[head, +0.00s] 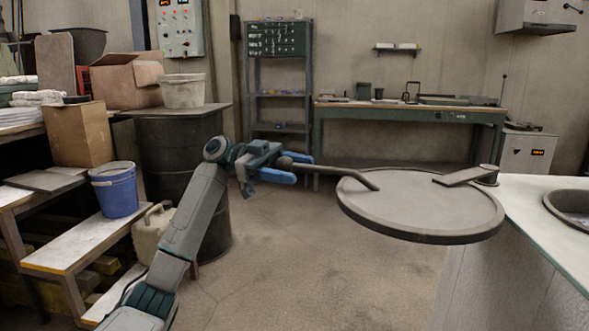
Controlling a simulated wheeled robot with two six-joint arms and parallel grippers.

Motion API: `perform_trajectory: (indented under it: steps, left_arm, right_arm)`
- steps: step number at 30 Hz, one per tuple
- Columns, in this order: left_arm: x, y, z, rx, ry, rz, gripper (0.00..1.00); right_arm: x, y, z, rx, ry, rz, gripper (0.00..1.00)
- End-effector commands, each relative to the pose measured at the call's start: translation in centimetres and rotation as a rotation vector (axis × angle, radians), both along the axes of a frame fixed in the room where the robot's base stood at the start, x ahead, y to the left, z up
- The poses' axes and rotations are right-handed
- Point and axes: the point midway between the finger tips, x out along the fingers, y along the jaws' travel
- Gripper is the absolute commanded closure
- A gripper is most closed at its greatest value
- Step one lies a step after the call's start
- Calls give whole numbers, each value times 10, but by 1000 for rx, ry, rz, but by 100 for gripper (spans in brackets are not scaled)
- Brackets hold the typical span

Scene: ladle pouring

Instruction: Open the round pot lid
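The round pot lid (420,205) is a flat grey disc in the middle right of the head view. It sits swung out to the left of the counter, over open floor. A flat pivot arm (464,176) joins it to a post at the counter's edge. A thin bent handle (330,168) runs left from the lid to a dark rounded end. My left gripper (283,170), with blue fingers, is at that end; whether its fingers are closed on the handle is unclear. The round pot opening (575,205) is uncovered and partly cut off at the right edge. My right gripper is out of view.
The pale counter (535,190) fills the right side. A dark drum (180,150) stands behind my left arm, with a blue bucket (116,190) on the stepped shelf at left. A workbench (410,112) stands at the back wall. The floor below the lid is clear.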

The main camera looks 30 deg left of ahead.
Motion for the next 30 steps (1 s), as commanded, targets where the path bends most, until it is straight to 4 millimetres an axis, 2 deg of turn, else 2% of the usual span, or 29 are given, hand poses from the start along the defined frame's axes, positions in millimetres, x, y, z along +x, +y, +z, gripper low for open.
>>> perform_trajectory:
  steps: [9, 15, 21, 30]
  left_arm:
    - [-3, 62, 2, 0, 2, 5, 45]
    - [-4, 92, 1, 0, 1, 3, 45]
    - [-5, 102, 0, 0, 1, 1, 45]
    - [-5, 101, 0, 0, 0, 0, 45]
  right_arm:
    - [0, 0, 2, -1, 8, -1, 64]
    - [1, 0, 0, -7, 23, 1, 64]
    - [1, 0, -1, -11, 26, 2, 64]
    - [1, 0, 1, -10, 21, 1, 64]
